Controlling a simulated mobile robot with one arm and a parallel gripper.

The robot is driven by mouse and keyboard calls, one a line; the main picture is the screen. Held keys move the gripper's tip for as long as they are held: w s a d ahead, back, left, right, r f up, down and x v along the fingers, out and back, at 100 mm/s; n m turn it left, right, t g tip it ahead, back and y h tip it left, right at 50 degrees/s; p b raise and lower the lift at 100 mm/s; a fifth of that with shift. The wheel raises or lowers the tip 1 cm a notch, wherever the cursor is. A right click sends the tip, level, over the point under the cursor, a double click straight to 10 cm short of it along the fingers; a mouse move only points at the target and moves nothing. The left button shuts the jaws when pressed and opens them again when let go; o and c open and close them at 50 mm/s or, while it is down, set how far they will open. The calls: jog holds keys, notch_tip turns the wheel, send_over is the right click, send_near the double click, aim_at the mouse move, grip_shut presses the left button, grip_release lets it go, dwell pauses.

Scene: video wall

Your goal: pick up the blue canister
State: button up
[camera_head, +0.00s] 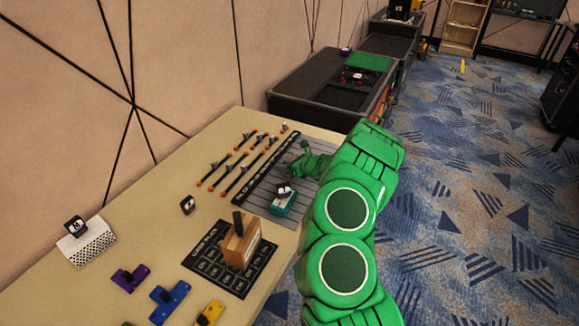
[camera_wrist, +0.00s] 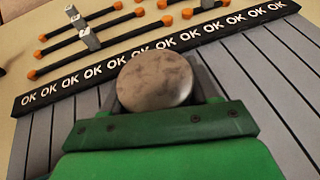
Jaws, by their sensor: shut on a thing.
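My gripper (camera_head: 302,160) is low over the grey slatted mat (camera_head: 262,190), near its dark "OK" edge strip. In the wrist view it is shut on a round thing with a mottled grey top (camera_wrist: 156,80), seen from above. The sides of this thing are hidden, so I cannot tell whether it is the blue canister or whether it touches the mat. No blue canister shows clearly in the head view.
A teal box (camera_head: 282,205) stands on the mat near my arm. A wooden block (camera_head: 241,248) stands on a black label board (camera_head: 206,261). Several orange-tipped rods (camera_head: 237,172) lie beyond the "OK" strip. Purple (camera_head: 129,278), blue (camera_head: 168,301) and yellow (camera_head: 210,313) clamps lie in front.

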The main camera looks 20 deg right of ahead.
aim_at(288, 156)
jog(key=shift+c, duration=0.3)
jog(key=shift+r, duration=0.1)
jog(key=shift+r, duration=0.6)
notch_tip(288, 156, up, 2)
jog(key=shift+r, duration=0.1)
jog(key=s+a+r, duration=0.2)
jog(key=s+r, duration=0.7)
jog(key=s, duration=0.5)
jog(key=shift+r, duration=0.25)
